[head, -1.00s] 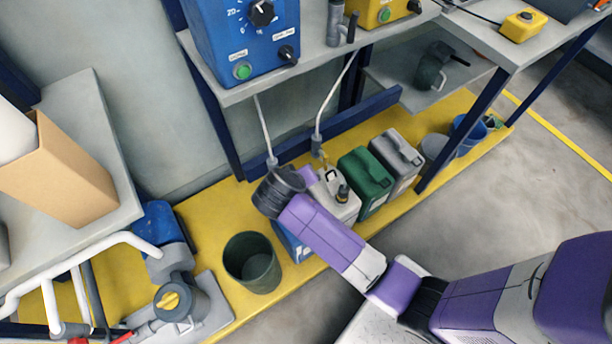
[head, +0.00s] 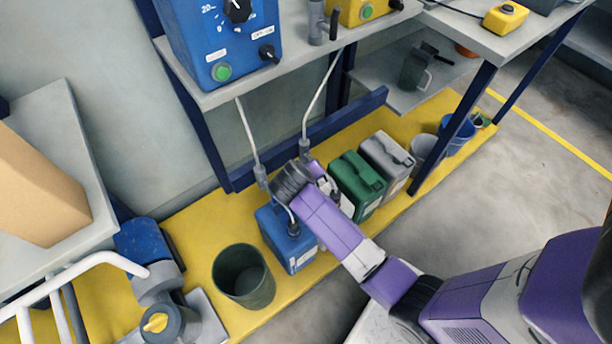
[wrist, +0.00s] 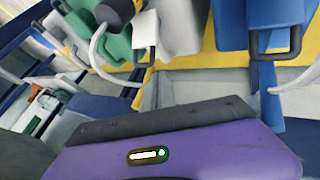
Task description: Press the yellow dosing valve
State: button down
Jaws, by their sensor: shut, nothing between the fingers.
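A dark and grey cylindrical fitting with a yellow band (wrist: 120,12) shows at the top of the wrist view, beside a curved pale hose. It may be the yellow dosing valve; I cannot be sure. In the head view a grey hose fitting (head: 305,150) hangs just above the end of my arm. A yellow knob (head: 155,322) sits on a grey unit at the lower left, well away from my arm. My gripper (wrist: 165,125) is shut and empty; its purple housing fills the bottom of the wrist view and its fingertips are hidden.
Blue (head: 287,250) and green (head: 357,183) canisters stand on the yellow shelf (head: 200,216) around my arm's end. A dark bin (head: 243,277) stands to the left. A blue control box (head: 222,40) and a yellow one (head: 366,14) sit on the grey shelf above.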

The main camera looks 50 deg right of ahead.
jog(key=shift+d+f+h, duration=0.1)
jog(key=shift+f+h, duration=0.15)
jog(key=shift+h, duration=0.45)
jog(key=h+b, duration=0.1)
jog(key=d+n+h+b, duration=0.1)
jog(key=h, duration=0.1)
jog(key=shift+s+f+g, duration=0.2)
jog(key=shift+f+g, duration=0.1)
jog(key=shift+f, duration=0.1)
jog(key=shift+d, duration=0.1)
dwell(0.4)
jog(key=p+v, duration=0.2)
jog(key=v, duration=0.5)
jog(key=shift+a, duration=0.3)
jog(key=shift+r, duration=0.15)
